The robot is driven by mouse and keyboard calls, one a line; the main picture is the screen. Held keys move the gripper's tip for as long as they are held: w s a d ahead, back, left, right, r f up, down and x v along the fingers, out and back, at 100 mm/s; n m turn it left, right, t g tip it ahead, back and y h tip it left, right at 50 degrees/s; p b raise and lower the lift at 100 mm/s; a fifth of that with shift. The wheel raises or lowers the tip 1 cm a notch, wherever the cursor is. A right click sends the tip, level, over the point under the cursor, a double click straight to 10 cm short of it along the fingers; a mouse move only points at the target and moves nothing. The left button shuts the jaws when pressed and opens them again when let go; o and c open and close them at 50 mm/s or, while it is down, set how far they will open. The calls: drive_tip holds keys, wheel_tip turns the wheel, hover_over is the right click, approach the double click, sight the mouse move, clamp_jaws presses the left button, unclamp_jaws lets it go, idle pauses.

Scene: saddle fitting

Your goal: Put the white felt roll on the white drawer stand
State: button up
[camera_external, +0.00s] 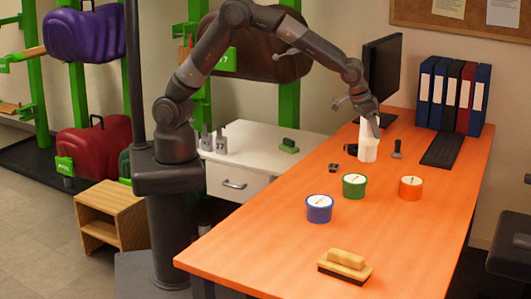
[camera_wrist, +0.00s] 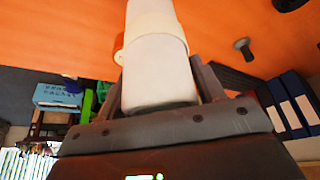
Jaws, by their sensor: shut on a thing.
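The white felt roll (camera_external: 367,142) stands upright at the back of the orange table, in front of the monitor. In the wrist view the white roll (camera_wrist: 158,65) rises from between the fingers. My gripper (camera_external: 371,122) comes down from above and is shut on the top of the roll; it also shows in the wrist view (camera_wrist: 160,95). I cannot tell whether the roll's lower end touches the table. The white drawer stand (camera_external: 240,168) is left of the table, with a bare patch on its top.
On the stand are grey metal pieces (camera_external: 213,143) and a green brush (camera_external: 289,145). The table (camera_external: 270,245) holds blue (camera_external: 319,208), green (camera_external: 354,186) and orange (camera_external: 411,188) tubs, a wooden brush (camera_external: 345,265), a keyboard (camera_external: 442,150) and binders (camera_external: 450,95). A monitor (camera_external: 382,75) is close behind the gripper.

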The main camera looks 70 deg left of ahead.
drive_tip(key=w+a+f+n+y, duration=0.1)
drive_tip(key=w+a+f+n, duration=0.15)
drive_tip(key=a, duration=0.95)
drive_tip(key=w+a+f+n+g+y, duration=0.1)
drive_tip(key=w+a+n, duration=0.25)
drive_tip(key=a, duration=0.85)
drive_tip(key=w+a+f+n+y, duration=0.1)
drive_tip(key=w+a+n, duration=0.15)
drive_tip(key=a, duration=0.95)
drive_tip(key=s+a+f+n+g+y, duration=0.1)
drive_tip(key=s+a+f+n, duration=0.15)
drive_tip(key=a, duration=0.55)
drive_tip(key=s+a+f+n+g, duration=0.15)
drive_tip(key=s+a, duration=0.25)
drive_tip(key=a, duration=0.4)
drive_tip(key=s+a+f+n, duration=0.25)
drive_tip(key=s+f, duration=0.25)
drive_tip(key=s, duration=0.4)
drive_tip(key=s+a+f+n, duration=0.1)
drive_tip(key=s+a+f, duration=0.25)
drive_tip(key=s, duration=0.55)
drive_tip(key=s+a+f+n, duration=0.1)
drive_tip(key=s+a+f, duration=0.2)
drive_tip(key=s+f, duration=0.5)
drive_tip(key=w+a+n+g, duration=0.2)
drive_tip(key=a+n, duration=0.2)
drive_tip(key=a, duration=1.5)
drive_tip(key=shift+a+f+n+y, duration=0.3)
drive_tip(key=shift+a+n, duration=0.05)
drive_tip(key=shift+n, duration=0.05)
